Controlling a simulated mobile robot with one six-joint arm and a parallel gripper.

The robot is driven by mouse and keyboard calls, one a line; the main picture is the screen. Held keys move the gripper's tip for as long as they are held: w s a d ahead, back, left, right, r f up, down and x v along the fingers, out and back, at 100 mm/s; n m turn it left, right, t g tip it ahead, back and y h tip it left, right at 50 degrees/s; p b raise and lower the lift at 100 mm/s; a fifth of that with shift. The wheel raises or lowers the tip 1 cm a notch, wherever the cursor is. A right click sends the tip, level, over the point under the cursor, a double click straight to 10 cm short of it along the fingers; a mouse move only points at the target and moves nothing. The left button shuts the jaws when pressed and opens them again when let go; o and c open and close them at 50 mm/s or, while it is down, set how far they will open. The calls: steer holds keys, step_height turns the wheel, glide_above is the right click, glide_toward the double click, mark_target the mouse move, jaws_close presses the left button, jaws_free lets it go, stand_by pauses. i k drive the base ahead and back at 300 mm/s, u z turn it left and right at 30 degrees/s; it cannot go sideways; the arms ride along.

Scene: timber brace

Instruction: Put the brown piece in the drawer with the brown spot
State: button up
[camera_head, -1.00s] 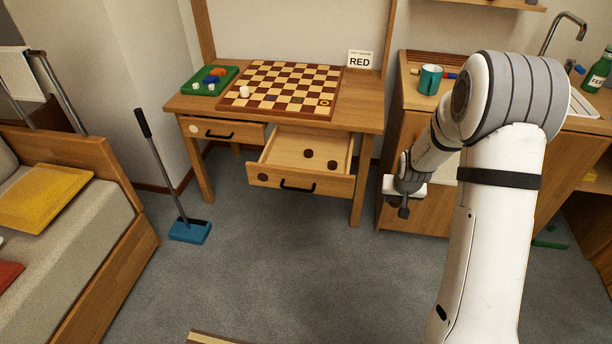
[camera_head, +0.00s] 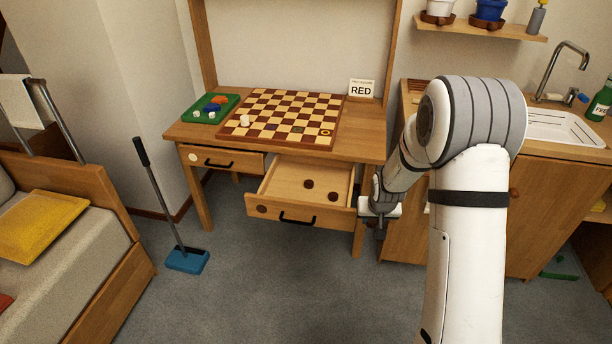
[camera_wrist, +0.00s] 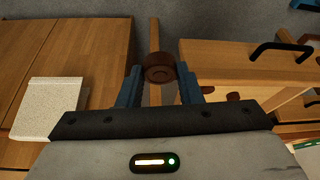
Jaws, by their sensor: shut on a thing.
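My gripper (camera_wrist: 160,86) is shut on a round brown piece (camera_wrist: 159,68), held between its blue fingertips in the wrist view. In the head view my gripper (camera_head: 379,230) hangs just right of the open drawer, and the held piece cannot be made out. The drawer with the brown spot (camera_head: 284,213) is pulled out under the right side of the desk. Its brown spot (camera_head: 262,209) is at the left of its front. Two brown pieces (camera_head: 309,184) (camera_head: 333,197) lie inside. In the wrist view the drawer (camera_wrist: 235,62) is to the right of my fingers.
A shut drawer with a pale spot (camera_head: 222,159) is on the left. A checkerboard (camera_head: 285,117), a green tray (camera_head: 203,118) and a RED sign (camera_head: 361,89) are on the desk. A blue-footed broom (camera_head: 187,261) stands on the floor. A cabinet (camera_head: 480,225) is at the right.

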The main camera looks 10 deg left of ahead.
mark_target(312, 177)
steer(key=u, duration=0.45)
steer(key=i, duration=1.2)
steer(key=u, duration=0.4)
steer(key=k, duration=0.9)
steer(key=u, duration=0.2)
steer(key=i, duration=0.95)
steer(key=z, duration=0.1)
